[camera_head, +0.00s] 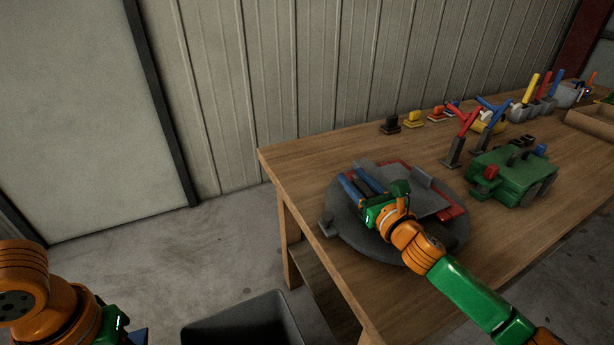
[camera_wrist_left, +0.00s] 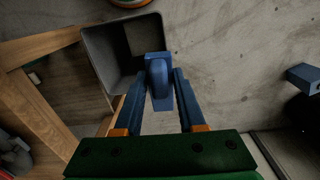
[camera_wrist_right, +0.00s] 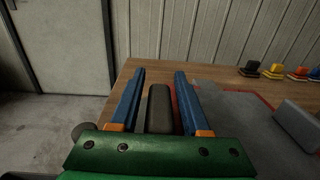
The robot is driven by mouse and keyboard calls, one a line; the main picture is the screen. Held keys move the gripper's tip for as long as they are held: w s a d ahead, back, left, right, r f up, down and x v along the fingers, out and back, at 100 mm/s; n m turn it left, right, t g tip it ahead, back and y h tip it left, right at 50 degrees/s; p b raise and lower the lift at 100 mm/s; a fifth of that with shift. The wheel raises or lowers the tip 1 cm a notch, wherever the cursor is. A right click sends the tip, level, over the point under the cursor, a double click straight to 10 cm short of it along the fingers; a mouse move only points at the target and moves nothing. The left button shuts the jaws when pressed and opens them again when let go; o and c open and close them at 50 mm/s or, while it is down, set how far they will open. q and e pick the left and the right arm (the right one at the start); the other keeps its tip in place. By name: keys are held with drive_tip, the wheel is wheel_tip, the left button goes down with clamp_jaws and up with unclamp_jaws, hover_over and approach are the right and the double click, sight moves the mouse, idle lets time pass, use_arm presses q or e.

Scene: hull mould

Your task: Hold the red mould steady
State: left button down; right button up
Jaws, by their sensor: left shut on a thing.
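The red mould shows as red edges (camera_head: 452,213) around a grey plate on a round dark-grey turntable (camera_head: 350,238). A red edge also shows in the right wrist view (camera_wrist_right: 243,88). My right gripper (camera_head: 358,192) is over the mould's left part. In the right wrist view its blue fingers (camera_wrist_right: 159,75) stand open on either side of a dark-grey bar (camera_wrist_right: 160,108), with narrow gaps. My left gripper (camera_wrist_left: 160,85) is shut on a blue block (camera_wrist_left: 158,68), away from the table. In the head view the left fingertips are mostly cut off at the bottom.
A grey open bin (camera_head: 245,322) stands on the floor left of the wooden table (camera_head: 300,165); it is beyond the blue block in the left wrist view. A green machine (camera_head: 512,175) stands right of the turntable. Small coloured blocks (camera_head: 412,120) and tool holders line the table's back.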

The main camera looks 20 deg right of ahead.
clamp_jaws()
idle(1.6)
drive_tip(key=shift+o, duration=2.2)
unclamp_jaws()
drive_tip(key=s, duration=1.2)
drive_tip(key=shift+d, duration=0.15)
